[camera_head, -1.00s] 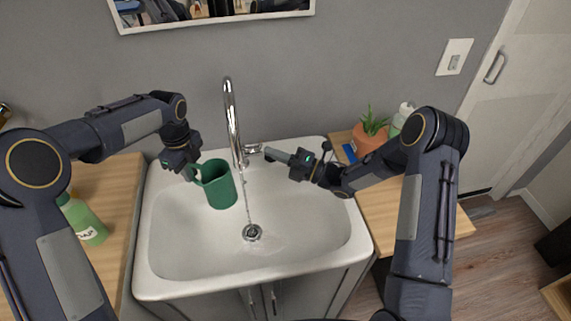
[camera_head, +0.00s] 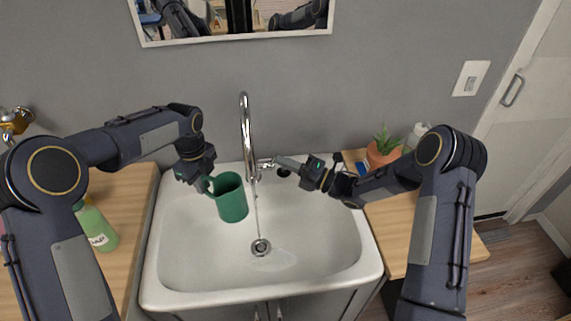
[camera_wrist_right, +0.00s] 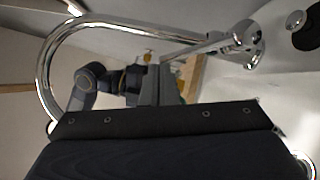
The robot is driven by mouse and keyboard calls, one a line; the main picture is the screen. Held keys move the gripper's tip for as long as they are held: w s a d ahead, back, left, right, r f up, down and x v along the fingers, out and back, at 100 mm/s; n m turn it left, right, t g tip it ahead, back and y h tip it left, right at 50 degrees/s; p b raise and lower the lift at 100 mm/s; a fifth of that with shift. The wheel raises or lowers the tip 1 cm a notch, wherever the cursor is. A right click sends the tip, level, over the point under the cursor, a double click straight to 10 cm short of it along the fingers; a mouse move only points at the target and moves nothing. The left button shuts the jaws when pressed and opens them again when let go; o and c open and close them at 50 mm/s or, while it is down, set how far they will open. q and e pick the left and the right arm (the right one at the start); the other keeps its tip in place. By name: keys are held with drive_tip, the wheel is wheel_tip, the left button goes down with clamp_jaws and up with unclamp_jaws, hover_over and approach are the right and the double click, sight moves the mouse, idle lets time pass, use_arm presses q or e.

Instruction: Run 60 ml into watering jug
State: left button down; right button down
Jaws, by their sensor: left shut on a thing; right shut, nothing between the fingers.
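The green watering jug (camera_head: 232,203) is upright above the left part of the white sink (camera_head: 180,262). My left gripper (camera_head: 206,184) is shut on its handle. The chrome tap (camera_head: 246,130) stands at the back of the sink. A thin stream of water (camera_head: 257,213) falls to the drain (camera_head: 261,247), just right of the jug and apparently outside it. My right gripper (camera_head: 279,161) is shut and empty beside the tap lever (camera_head: 265,163); I cannot tell if they touch. The jug's water level is hidden.
A green bottle (camera_head: 97,226) stands on the left wooden counter. A potted plant (camera_head: 383,152), a blue item and a pale bottle are on the right counter. The right sink basin is clear.

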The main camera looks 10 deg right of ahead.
drive_tip(key=shift+w, duration=0.1)
drive_tip(key=shift+w+r+m+g+h, duration=0.15)
drive_tip(key=shift+w+r+m+h, duration=0.25)
drive_tip(key=shift+w+m, duration=0.35)
drive_tip(key=shift+w+r+m+g+h, duration=0.2)
drive_tip(key=shift+w+r+m+h, duration=0.15)
drive_tip(key=shift+w+r+m, duration=0.4)
drive_tip(key=shift+w+r+m+g+h, duration=0.15)
drive_tip(key=shift+w+r+m+h, duration=0.25)
drive_tip(key=shift+w, duration=0.5)
drive_tip(key=shift+f, duration=0.15)
